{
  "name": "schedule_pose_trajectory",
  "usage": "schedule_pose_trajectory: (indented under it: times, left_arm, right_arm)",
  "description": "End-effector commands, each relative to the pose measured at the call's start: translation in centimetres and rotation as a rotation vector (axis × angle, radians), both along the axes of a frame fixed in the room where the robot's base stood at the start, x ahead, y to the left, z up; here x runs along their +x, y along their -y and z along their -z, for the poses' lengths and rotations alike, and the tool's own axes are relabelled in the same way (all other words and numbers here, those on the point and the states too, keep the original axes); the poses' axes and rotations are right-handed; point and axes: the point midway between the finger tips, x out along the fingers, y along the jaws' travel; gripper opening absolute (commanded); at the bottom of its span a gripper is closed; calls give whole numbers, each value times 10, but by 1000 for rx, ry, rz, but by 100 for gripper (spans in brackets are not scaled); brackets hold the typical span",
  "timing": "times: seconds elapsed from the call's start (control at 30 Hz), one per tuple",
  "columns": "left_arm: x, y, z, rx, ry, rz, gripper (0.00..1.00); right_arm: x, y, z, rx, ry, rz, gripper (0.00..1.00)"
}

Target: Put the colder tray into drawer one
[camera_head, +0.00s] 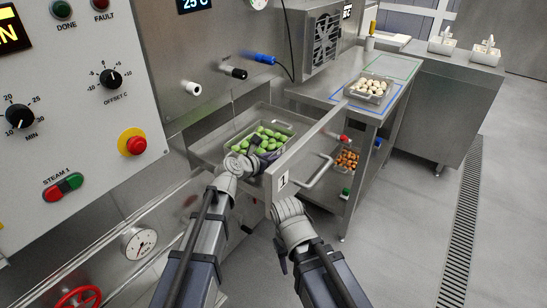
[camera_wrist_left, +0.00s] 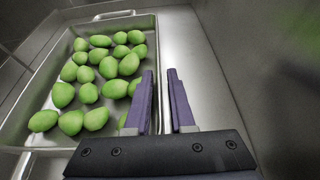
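Drawer one (camera_head: 283,183), marked "1", is pulled open. In the left wrist view, this tray (camera_wrist_left: 107,21) fills the left half. My left gripper (camera_head: 258,160) is over the drawer at the tray's near side. Its fingers (camera_wrist_left: 160,75) stand apart with a narrow gap, at the tray's right rim; whether they touch it is unclear. My right gripper (camera_head: 281,258) is low outside the drawer front, its fingers mostly hidden. A tray of whitish pieces (camera_head: 371,98) sits on the steel table.
A tray of orange-brown pieces (camera_head: 347,169) is on the table's lower shelf. Blue and green outlines mark the steel table (camera_head: 345,83). The control panel (camera_head: 85,115) is close on the left. The floor (camera_head: 420,220) at right is clear.

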Motion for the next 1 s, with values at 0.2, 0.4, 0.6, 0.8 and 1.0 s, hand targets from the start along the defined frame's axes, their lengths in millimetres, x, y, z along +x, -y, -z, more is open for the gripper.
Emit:
schedule_pose_trajectory:
  times: [0.2,0.4,0.6,0.8,1.0]
  left_arm:
    - [0,0,0,0,0,0,35]
    - [0,0,-4,0,0,0,35]
    - [-27,-18,-19,0,0,-2,35]
    - [-58,-41,-35,0,0,-3,35]
    - [-80,-57,-45,1,0,-2,35]
  right_arm:
    - [0,0,0,0,0,0,50]
    - [0,0,-4,0,0,0,50]
    - [0,0,-19,0,0,0,50]
    - [0,0,-35,0,0,0,50]
    - [0,0,-45,0,0,0,50]
